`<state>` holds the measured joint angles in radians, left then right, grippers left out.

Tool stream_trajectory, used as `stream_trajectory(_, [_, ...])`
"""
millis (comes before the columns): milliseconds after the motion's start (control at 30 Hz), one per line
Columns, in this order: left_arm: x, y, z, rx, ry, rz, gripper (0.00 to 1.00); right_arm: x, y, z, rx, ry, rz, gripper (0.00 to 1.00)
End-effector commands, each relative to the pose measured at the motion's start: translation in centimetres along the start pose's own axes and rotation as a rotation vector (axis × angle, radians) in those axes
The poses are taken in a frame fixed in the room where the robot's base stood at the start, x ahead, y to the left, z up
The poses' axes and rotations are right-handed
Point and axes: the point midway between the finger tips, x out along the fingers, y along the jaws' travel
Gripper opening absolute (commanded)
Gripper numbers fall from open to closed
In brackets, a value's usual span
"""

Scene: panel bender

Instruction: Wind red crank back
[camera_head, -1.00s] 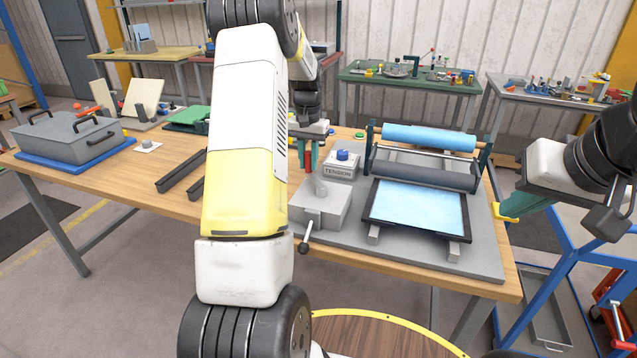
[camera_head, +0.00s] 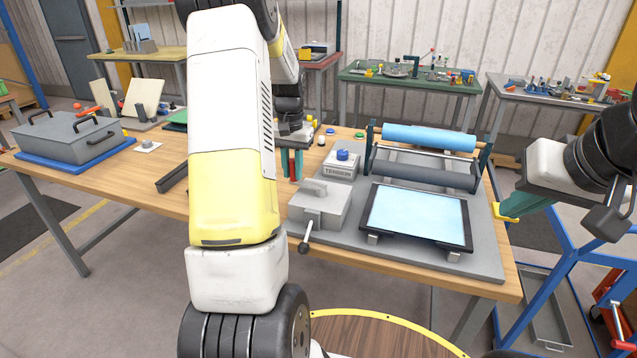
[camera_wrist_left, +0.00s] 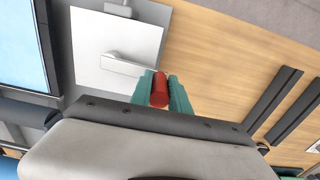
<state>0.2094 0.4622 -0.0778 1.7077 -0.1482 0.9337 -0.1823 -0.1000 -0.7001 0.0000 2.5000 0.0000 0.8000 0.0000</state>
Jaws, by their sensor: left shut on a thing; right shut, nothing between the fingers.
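The grey crank box (camera_head: 320,209) stands at the left of the grey base plate, with a grey crank arm (camera_wrist_left: 128,65) on its top. The red crank handle (camera_wrist_left: 159,90) stands at the arm's outer end. My left gripper (camera_head: 292,164) is shut on this handle, beside the box's back left side; its teal fingers (camera_wrist_left: 161,92) flank the handle in the left wrist view. My right gripper (camera_head: 508,207) is shut and empty, off the table's right edge.
A black-framed light-blue panel (camera_head: 418,213) and a blue roller (camera_head: 428,138) lie right of the box. The TENSION block (camera_head: 340,168) stands behind it. A black-knobbed lever (camera_head: 305,243) hangs at its front.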

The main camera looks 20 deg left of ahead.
Motion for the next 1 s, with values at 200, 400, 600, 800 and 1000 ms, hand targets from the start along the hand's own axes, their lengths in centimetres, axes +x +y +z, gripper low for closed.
stream_trajectory(200, [0.0,-0.1,0.0,0.0,-0.001,-0.001,0.35,0.0,0.0,0.0,0.0,0.0,0.0,0.0])
stream_trajectory(400, [0.0,0.0,0.0,0.0,-0.001,0.0,0.44,0.0,0.0,0.0,0.0,0.0,0.0,0.0])
stream_trajectory(600, [-0.2,0.0,-0.1,0.0,0.001,0.0,0.44,0.0,0.0,0.0,0.0,0.0,0.0,0.0])
stream_trajectory(800, [-1.7,0.0,-0.1,0.0,0.001,0.0,0.44,0.0,0.0,0.0,0.0,0.0,0.0,0.0])
stream_trajectory(1000, [-3.3,0.0,-0.1,0.0,0.002,0.0,0.44,0.0,0.0,0.0,0.0,0.0,0.0,0.0])
